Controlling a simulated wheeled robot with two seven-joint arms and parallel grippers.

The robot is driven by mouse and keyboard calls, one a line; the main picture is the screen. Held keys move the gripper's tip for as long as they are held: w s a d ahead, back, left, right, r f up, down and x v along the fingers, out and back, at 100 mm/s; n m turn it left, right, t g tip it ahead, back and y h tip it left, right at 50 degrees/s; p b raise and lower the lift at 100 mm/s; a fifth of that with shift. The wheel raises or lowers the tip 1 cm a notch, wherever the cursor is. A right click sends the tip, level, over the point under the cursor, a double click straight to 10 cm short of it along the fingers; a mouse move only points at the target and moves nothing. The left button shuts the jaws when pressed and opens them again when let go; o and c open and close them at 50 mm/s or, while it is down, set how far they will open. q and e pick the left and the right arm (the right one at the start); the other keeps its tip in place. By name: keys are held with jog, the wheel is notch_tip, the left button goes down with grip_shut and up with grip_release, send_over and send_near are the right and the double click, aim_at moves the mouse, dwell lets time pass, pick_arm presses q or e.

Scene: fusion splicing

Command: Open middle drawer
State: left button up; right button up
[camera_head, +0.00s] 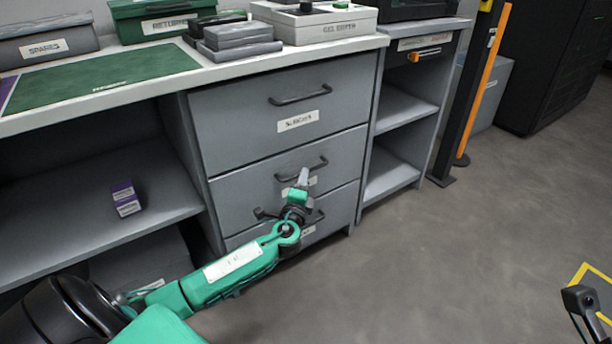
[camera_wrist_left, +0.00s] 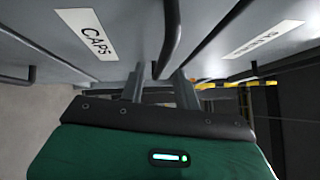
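The middle drawer (camera_head: 240,199) is the second of three grey drawers and looks shut, flush with its neighbours. Its dark bar handle (camera_head: 302,170) also shows in the left wrist view (camera_wrist_left: 171,42), beside a label reading CAPS (camera_wrist_left: 87,32). My left gripper (camera_head: 301,178) is at the middle drawer's front and hides part of its label. In the left wrist view its two fingers (camera_wrist_left: 158,82) stand apart, with the handle's bar between them near the tips. I cannot tell whether they touch it. A dark part of my right gripper (camera_head: 580,300) shows at the lower right edge, mostly out of frame.
The top drawer (camera_head: 225,115) above and the bottom drawer (camera_head: 340,212) below look shut. The bottom handle (camera_head: 262,213) is close under my left gripper. Open shelves (camera_head: 400,110) stand to the right, with an orange-and-black post (camera_head: 484,85). The floor in front is clear.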

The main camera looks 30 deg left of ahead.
pick_arm(q)
jog(key=shift+b+x, duration=0.4)
jog(key=shift+x, duration=1.55)
grip_shut()
